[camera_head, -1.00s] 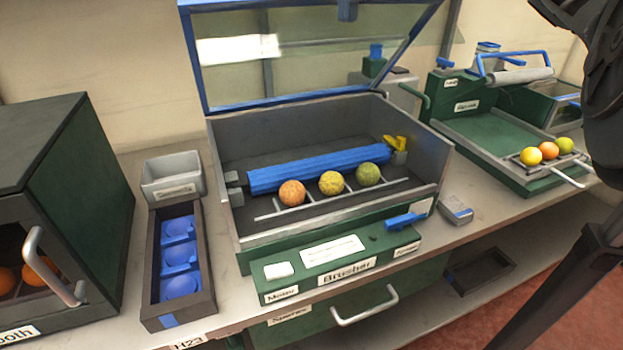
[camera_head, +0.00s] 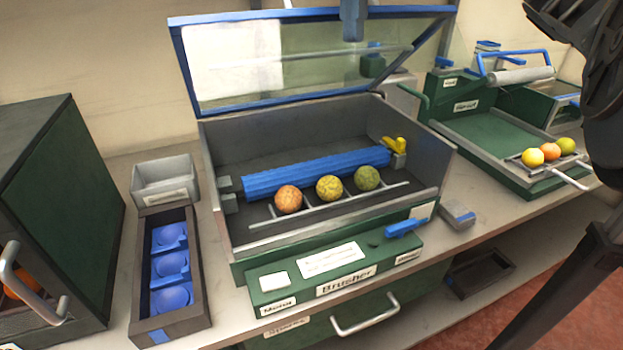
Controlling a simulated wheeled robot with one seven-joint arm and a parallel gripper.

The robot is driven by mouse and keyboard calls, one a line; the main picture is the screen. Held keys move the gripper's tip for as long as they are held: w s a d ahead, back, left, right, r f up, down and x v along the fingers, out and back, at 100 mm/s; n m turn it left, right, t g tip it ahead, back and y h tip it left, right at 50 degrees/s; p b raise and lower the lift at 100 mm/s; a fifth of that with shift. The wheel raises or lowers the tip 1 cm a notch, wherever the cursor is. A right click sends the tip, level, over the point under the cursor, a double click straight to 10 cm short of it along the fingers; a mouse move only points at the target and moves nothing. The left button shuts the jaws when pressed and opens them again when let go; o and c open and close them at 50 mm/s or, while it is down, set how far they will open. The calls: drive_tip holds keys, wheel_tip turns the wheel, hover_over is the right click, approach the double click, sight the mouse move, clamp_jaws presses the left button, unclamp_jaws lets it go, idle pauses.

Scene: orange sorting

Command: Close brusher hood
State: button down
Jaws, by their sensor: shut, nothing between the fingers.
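The brusher (camera_head: 325,215) is an open-topped grey box with a green front, in the middle of the head view. Its hood (camera_head: 450,35) is a clear panel in a blue frame, hinged at the back. The hood stands open, raised above the rear of the box and leaning forward. A blue handle (camera_head: 352,20) is at the middle of its top edge and partly cut off by the picture edge. Inside, an orange, a yellow and a green fruit (camera_head: 329,188) sit in front of a blue roller (camera_head: 315,172). My gripper is not in view.
A green booth (camera_head: 65,180) stands at the left. A grey bin (camera_head: 165,182) and a dark tray with blue cups (camera_head: 170,265) are beside the brusher. A green station (camera_head: 490,140) with three fruits stands at the right. My dark arm links cover the right edge.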

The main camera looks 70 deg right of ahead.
drive_tip(key=d, duration=0.1)
drive_tip(key=w+d+h, duration=0.1)
drive_tip(key=d+m, duration=0.1)
drive_tip(key=shift+w+d+t+h+p, duration=0.1)
drive_tip(key=shift+w+t+h+p, duration=0.2)
drive_tip(key=shift+w+t+p, duration=0.1)
drive_tip(key=shift+s+a+r+p, duration=0.15)
drive_tip(key=shift+a+r+p, duration=0.75)
drive_tip(key=shift+p, duration=0.25)
drive_tip(key=shift+s+r+p, duration=0.25)
drive_tip(key=shift+r+p, duration=0.2)
drive_tip(key=shift+p, duration=0.15)
drive_tip(key=shift+s+r+p, duration=0.2)
drive_tip(key=shift+r+p, duration=0.25)
drive_tip(key=shift+p, duration=0.1)
drive_tip(key=shift+s+a+r, duration=0.15)
drive_tip(key=shift+a+r, duration=0.05)
drive_tip(key=shift+a, duration=0.1)
drive_tip(key=shift+a, duration=0.15)
